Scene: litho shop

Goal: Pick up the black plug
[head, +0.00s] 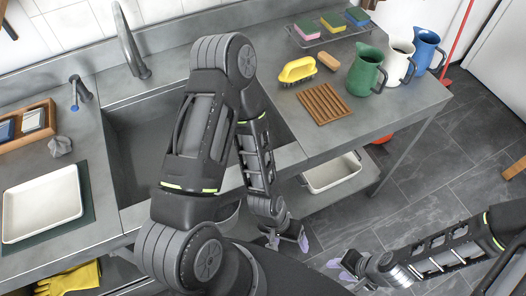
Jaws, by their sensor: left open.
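I cannot make out a black plug in the head view. My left arm covers much of the sink (140,150) and could hide it. My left gripper (287,241) is open, with pale lavender fingertips, and points down in front of the counter edge, near the lower shelf. I see nothing between its fingers. My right gripper (340,270) is at the lower right over the floor, pointing left toward the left gripper. Its fingers are small and seen at an angle, so its opening is unclear.
The right counter holds a wooden rack (324,103), a yellow brush (297,71), a green jug (367,70), a white jug (398,63) and a blue jug (425,52). A white tray (42,203) lies left of the sink. A white tub (331,174) sits below. Open floor lies right.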

